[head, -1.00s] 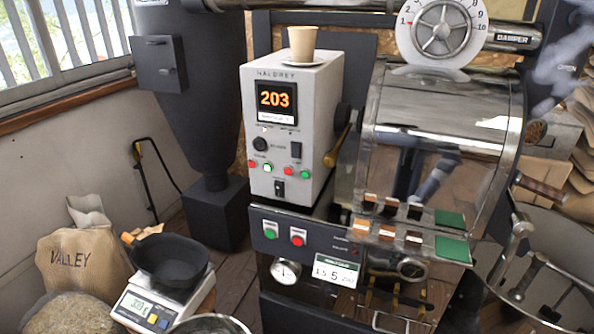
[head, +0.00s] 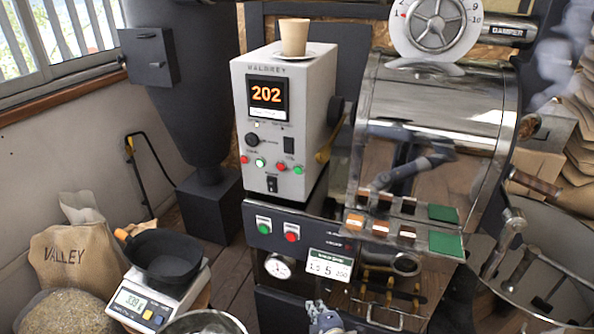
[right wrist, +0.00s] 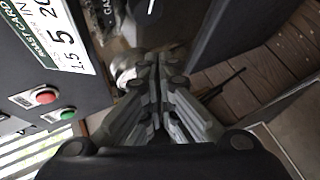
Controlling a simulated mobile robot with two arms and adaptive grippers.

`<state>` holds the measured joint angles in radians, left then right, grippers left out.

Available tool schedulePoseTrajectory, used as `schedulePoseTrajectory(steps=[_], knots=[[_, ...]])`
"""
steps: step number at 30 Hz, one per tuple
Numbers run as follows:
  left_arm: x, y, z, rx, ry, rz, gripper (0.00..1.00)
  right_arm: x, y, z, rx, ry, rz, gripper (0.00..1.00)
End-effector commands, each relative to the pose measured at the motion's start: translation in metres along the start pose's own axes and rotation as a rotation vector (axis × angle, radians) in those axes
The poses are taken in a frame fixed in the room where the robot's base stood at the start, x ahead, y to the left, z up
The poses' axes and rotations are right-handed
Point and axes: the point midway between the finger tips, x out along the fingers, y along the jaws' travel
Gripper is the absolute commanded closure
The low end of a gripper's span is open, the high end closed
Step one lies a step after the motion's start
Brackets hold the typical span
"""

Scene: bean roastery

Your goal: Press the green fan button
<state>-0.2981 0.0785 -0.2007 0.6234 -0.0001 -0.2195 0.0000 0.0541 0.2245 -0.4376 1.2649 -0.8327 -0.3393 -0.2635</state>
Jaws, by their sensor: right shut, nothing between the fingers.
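A green button (head: 264,228) sits left of a red button (head: 291,236) on the dark front panel of the roaster. In the right wrist view this pair shows as a green button (right wrist: 66,115) and a red button (right wrist: 45,97) at the left. Two small green lights or buttons, left (head: 260,163) and right (head: 298,170), are on the grey control box above. Their labels are too small to read. My right gripper (head: 322,312) is at the bottom edge, below and right of the front-panel buttons and apart from them. In the wrist view my right gripper (right wrist: 155,72) is shut and empty.
The control box (head: 275,222) stands above the dark panel, with a paper cup (head: 294,38) on top. A roast card (head: 329,266) and a gauge (head: 279,266) are below the buttons. A scale (head: 150,305) with a black pan (head: 165,256) stands at the left.

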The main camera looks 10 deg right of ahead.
Motion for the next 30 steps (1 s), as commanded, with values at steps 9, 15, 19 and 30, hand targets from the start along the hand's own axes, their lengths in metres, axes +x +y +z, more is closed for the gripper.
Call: schedulePoseTrajectory(steps=[9,15,19,30], knots=[[-0.003,-0.001,0.002,-0.002,-0.004,-0.001,0.60,-0.006,0.124,-0.037,-0.234,0.038,0.240,1.00],[-0.005,-0.001,0.003,-0.002,-0.006,-0.001,0.60,-0.024,0.196,-0.061,-0.374,0.041,0.397,1.00],[-0.007,-0.001,0.003,-0.002,-0.006,-0.001,0.60,-0.041,0.241,-0.078,-0.461,0.036,0.503,1.00],[-0.009,-0.001,0.004,-0.001,-0.007,-0.001,0.60,-0.087,0.323,-0.111,-0.628,0.004,0.720,1.00]])
